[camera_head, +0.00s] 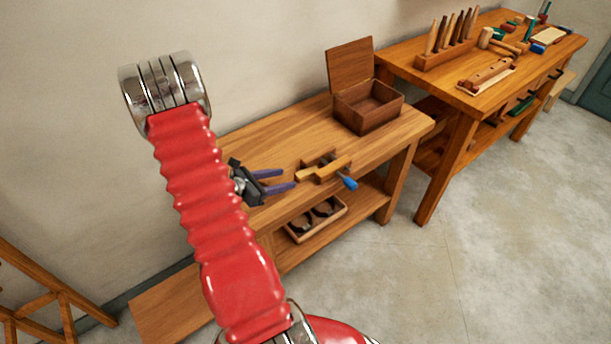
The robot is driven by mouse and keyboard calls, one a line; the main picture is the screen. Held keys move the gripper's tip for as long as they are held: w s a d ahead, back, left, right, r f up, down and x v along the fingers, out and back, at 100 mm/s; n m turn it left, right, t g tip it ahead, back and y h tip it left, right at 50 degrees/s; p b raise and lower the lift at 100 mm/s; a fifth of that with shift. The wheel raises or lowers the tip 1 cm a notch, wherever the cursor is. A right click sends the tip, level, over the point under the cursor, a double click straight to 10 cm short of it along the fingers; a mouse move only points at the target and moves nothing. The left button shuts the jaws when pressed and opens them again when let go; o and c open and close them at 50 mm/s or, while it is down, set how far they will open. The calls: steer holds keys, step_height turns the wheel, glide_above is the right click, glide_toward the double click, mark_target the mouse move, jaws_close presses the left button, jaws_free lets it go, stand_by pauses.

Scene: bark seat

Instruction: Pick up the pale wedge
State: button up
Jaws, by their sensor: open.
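My gripper (288,179) has two purple fingers, spread apart and pointing right above the low wooden bench. Nothing shows between them. Just right of the fingertips lies a small group of light tan wooden pieces (333,168) on the bench. I cannot tell whether one of the tan pieces is the pale wedge. The fingertips look apart from them. My red arm hides the left part of the bench.
An open brown box (369,106) with its lid raised stands at the bench's right end. A tray (318,218) with dark round items sits on the lower shelf. A taller workbench (455,92) with several tools stands to the right. The floor in front is clear.

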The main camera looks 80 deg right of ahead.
mark_target(297, 176)
steer(key=shift+x, duration=2.6)
steer(key=shift+f, duration=0.15)
steer(key=shift+c, duration=0.2)
steer(key=c, duration=1.1)
